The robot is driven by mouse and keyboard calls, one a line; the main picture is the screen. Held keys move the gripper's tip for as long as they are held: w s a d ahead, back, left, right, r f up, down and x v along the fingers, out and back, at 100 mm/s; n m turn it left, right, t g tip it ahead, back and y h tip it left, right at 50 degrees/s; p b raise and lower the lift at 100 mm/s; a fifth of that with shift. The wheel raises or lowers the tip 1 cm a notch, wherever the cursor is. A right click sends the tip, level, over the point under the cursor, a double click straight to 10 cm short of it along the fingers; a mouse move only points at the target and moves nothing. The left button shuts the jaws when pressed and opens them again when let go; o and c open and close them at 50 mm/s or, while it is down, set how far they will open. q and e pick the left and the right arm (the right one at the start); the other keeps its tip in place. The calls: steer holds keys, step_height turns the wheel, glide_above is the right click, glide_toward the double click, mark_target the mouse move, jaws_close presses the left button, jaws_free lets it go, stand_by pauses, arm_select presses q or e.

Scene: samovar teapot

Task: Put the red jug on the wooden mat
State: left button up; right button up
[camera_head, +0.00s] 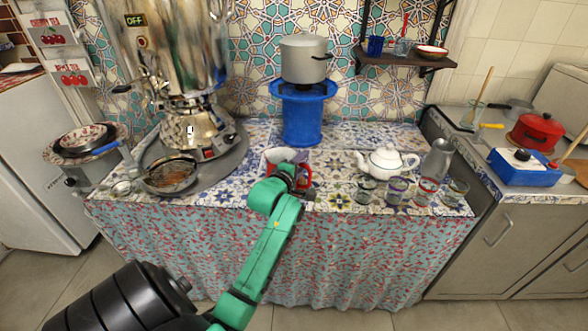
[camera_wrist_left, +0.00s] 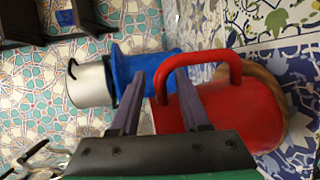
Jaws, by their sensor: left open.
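The red jug (camera_head: 305,177) stands near the front middle of the table, with its pale inside showing in the head view. In the left wrist view the jug (camera_wrist_left: 215,110) is large, with its handle toward me. A round brown edge, which looks like the wooden mat (camera_wrist_left: 279,107), shows directly under the jug's base. The mat cannot be made out in the head view. My left gripper (camera_wrist_left: 160,78) is open, its fingers on either side of part of the jug's handle. In the head view my green left arm partly covers the jug. My right gripper is not in view.
A white teapot (camera_head: 385,163) and several small glasses stand to the right. A blue stand (camera_head: 303,118) with a metal pot (camera_head: 303,60) is behind the jug. A large samovar (camera_head: 180,60) and a pan (camera_head: 170,175) are to the left. Some patterned tabletop right of the jug is clear.

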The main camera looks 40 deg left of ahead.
arm_select(q)
steer(key=v, duration=1.1)
steer(key=d+f+m+g+h, duration=0.1)
steer(key=d+f+m+g, duration=0.15)
steer(key=f, duration=0.85)
steer(key=d+f+m+g+h, duration=0.1)
steer(key=d+f+m+g, duration=0.2)
steer(key=f, duration=0.8)
steer(key=s+d+f+m+g+h, duration=0.1)
steer(key=s+d+f+m, duration=0.25)
steer(key=f, duration=0.55)
steer(key=s+d+f+m+g+h, duration=0.1)
steer(key=s+d+f+m+g, duration=0.1)
steer(key=s+f+m, duration=0.5)
steer(key=s+d+f+m+g, duration=0.2)
steer(key=s+f+m+g, duration=0.2)
steer(key=s+f, duration=0.9)
steer(key=s+a+m+g+p, duration=0.1)
steer(key=s+m+p, duration=0.2)
steer(key=s, duration=0.7)
steer(key=shift+s+a+m+g, duration=0.15)
steer(key=shift+s+m+g, duration=0.15)
steer(key=shift+s+g, duration=0.05)
steer(key=shift+f, duration=0.1)
